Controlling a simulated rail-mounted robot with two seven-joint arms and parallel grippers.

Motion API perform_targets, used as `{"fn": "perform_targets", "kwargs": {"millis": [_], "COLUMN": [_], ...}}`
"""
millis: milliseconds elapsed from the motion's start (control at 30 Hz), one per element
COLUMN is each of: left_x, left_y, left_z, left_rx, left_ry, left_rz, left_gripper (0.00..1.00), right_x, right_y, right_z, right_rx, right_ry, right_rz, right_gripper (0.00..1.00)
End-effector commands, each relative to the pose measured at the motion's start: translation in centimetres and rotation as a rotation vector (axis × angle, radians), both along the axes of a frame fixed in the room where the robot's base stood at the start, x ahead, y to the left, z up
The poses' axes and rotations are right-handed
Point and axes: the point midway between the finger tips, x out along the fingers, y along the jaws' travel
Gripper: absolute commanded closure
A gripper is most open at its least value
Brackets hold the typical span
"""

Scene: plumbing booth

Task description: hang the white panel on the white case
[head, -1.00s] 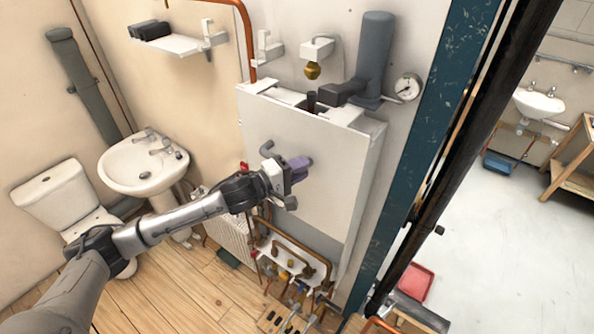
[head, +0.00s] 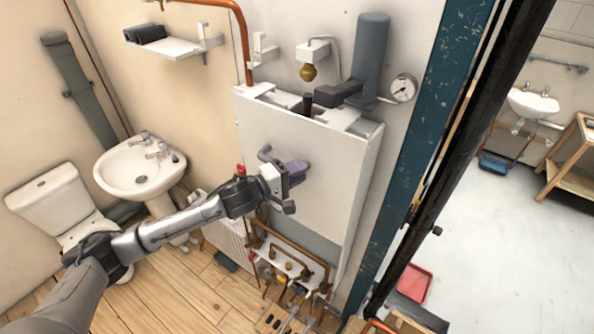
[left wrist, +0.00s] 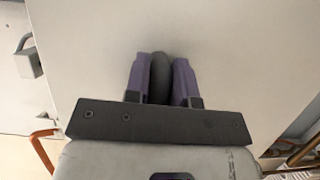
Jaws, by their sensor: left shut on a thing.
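The white panel (head: 325,168) is a large flat sheet standing upright in front of the white case (head: 366,185) on the wall. The case's side shows to the right of the panel, and its open top shows above. I cannot tell whether the panel's edge is hooked on the case. My left gripper (head: 296,172) is at the panel's front face. In the left wrist view its purple fingers (left wrist: 161,78) are shut on a dark grey handle (left wrist: 160,72) of the panel (left wrist: 230,40). My right gripper is not in view.
A grey cylinder (head: 370,55) and a pressure gauge (head: 403,88) sit above the case. Copper pipes (head: 290,250) and tools are below it. A sink (head: 140,168) and toilet (head: 60,205) stand left. A blue post (head: 435,130) borders the right side.

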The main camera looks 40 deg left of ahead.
Motion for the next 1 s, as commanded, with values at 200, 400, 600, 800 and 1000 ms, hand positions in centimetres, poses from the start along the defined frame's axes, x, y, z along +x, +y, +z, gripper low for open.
{"fn": "perform_targets", "kwargs": {"millis": [200, 400, 600, 800, 1000], "left_x": [0.0, 0.0, 0.0, 0.0, 0.0], "left_y": [0.1, 0.0, 0.0, 0.0, 0.0], "left_z": [-0.7, -1.4, -1.8, -1.9, -1.9], "left_rx": [0.001, 0.002, 0.004, 0.005, 0.005], "left_ry": [-0.009, -0.010, -0.012, -0.012, -0.012], "left_rz": [0.000, -0.002, -0.002, -0.001, -0.001], "left_gripper": [1.00, 1.00, 1.00, 1.00, 1.00], "right_x": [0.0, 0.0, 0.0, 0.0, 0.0], "right_y": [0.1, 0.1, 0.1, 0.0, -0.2], "right_z": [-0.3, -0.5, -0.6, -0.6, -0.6], "right_rx": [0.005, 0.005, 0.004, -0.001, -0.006], "right_ry": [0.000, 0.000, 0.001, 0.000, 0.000], "right_rz": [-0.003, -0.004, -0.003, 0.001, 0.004], "right_gripper": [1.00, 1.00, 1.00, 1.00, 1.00]}}
